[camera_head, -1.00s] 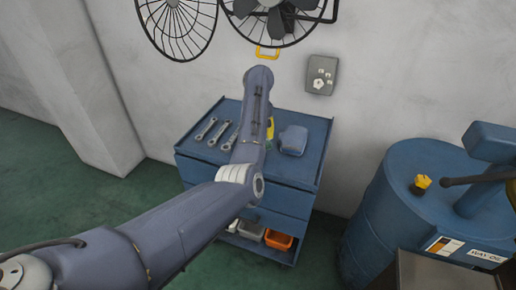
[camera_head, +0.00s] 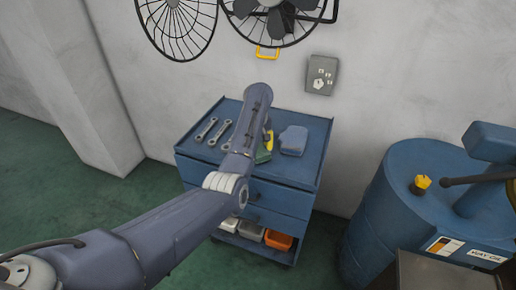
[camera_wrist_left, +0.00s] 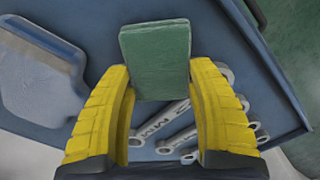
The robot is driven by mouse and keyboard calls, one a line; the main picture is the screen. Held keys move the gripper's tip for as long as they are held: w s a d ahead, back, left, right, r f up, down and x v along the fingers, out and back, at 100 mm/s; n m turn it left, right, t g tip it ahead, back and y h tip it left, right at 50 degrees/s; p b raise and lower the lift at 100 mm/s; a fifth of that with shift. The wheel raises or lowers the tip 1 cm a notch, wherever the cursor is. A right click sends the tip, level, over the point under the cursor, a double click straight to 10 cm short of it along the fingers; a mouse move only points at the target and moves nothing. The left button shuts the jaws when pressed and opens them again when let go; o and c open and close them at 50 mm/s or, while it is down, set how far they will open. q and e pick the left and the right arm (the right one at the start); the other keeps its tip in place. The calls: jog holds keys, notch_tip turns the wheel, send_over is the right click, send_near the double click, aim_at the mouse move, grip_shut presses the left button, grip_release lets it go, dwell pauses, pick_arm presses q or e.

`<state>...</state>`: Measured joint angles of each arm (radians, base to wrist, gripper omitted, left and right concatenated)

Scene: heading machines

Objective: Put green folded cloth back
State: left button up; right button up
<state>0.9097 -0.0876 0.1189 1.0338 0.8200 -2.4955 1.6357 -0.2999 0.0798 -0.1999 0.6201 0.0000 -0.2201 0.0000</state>
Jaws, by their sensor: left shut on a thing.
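The green folded cloth (camera_wrist_left: 156,55) is between the yellow fingers of my left gripper (camera_wrist_left: 160,85) in the left wrist view, and the gripper is shut on it. The cloth is over the blue cart top (camera_wrist_left: 50,135); whether it touches the top cannot be told. In the head view a bit of the green cloth (camera_head: 263,156) and a yellow finger of my left gripper (camera_head: 268,141) show beside my arm, which hides the rest. My right gripper is not in view.
Several wrenches (camera_head: 206,129) lie at the left of the cart top. A blue-grey folded item (camera_head: 293,140) lies right of the gripper. A blue oil drum (camera_head: 400,200) stands to the right. A wall fan (camera_head: 285,20) hangs above the cart.

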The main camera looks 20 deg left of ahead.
pick_arm(q)
jog(key=shift+f, duration=0.1)
jog(key=o, duration=1)
notch_tip(320, 180, up, 12)
dwell(0.4)
